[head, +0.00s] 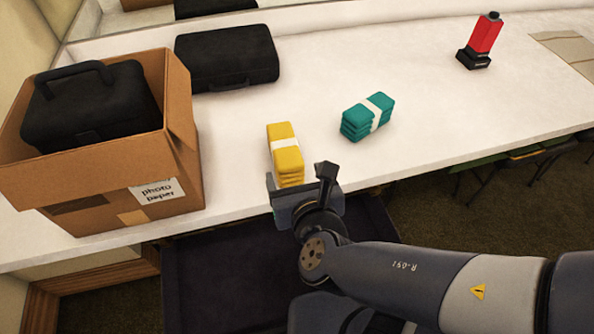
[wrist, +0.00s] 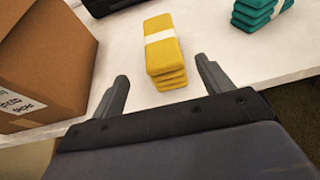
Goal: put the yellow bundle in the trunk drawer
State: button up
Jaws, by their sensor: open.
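The yellow bundle (head: 285,148) is a stack with a white band, lying on the white counter near its front edge. In the wrist view the yellow bundle (wrist: 162,55) is just beyond the fingertips, between their lines. My gripper (head: 299,178) is open and empty at the counter's front edge, right in front of the bundle; its two fingers show apart in the wrist view (wrist: 161,75). A dark open drawer (head: 215,280), probably the trunk drawer, is below the counter front, partly hidden by my arm. Its inside looks empty where it shows.
A teal bundle (head: 367,117) lies to the right of the yellow one. A cardboard box (head: 110,185) holding a black case (head: 88,105) stands at left. Another black case (head: 227,57) is behind. A red and black object (head: 480,42) stands far right. The counter between is clear.

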aim_at(287, 153)
jog(key=shift+o, duration=0.2)
jog(key=shift+d+f+b, duration=0.1)
jog(key=shift+d+b, duration=0.4)
jog(key=shift+b, duration=0.1)
jog(key=b+x, duration=0.2)
jog(key=x, duration=0.2)
jog(key=shift+w+a+f+b, duration=0.15)
jog(key=shift+w+f+b, duration=0.1)
jog(key=shift+w+b, duration=0.05)
jog(key=shift+a+b+x, duration=0.15)
jog(key=shift+b+x, duration=0.4)
jog(key=shift+x, duration=0.9)
jog(key=shift+a+b+x, duration=0.1)
jog(key=shift+b+x, duration=0.45)
jog(key=shift+x, duration=0.95)
jog(key=shift+r, duration=0.1)
jog(key=c, duration=1.3)
notch_tip(287, 153, up, 10)
jog(key=p, duration=0.6)
jog(key=shift+s, duration=0.15)
